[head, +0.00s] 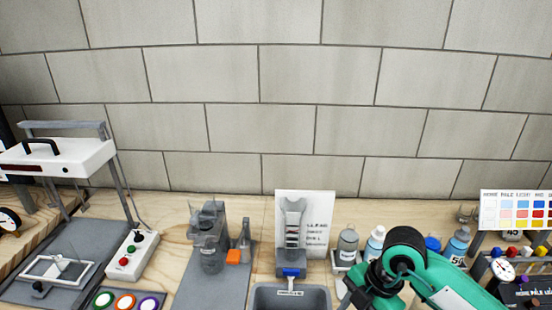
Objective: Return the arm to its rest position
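My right arm (445,285), teal with black joints, reaches in from the lower right corner. Its black end, with the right gripper (368,288), is low in the picture, just right of a grey bin and in front of some bottles. The fingers are not clear, so I cannot tell whether the gripper is open or shut, or whether it holds anything. My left arm and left gripper do not show.
A grey bin (262,296) and small bottles (347,246) are close to the arm. A grey device (209,238), a button box (131,256) and a white-topped press (60,160) stand left. A colour chart (515,211) and gauges stand right. A tiled wall closes the back.

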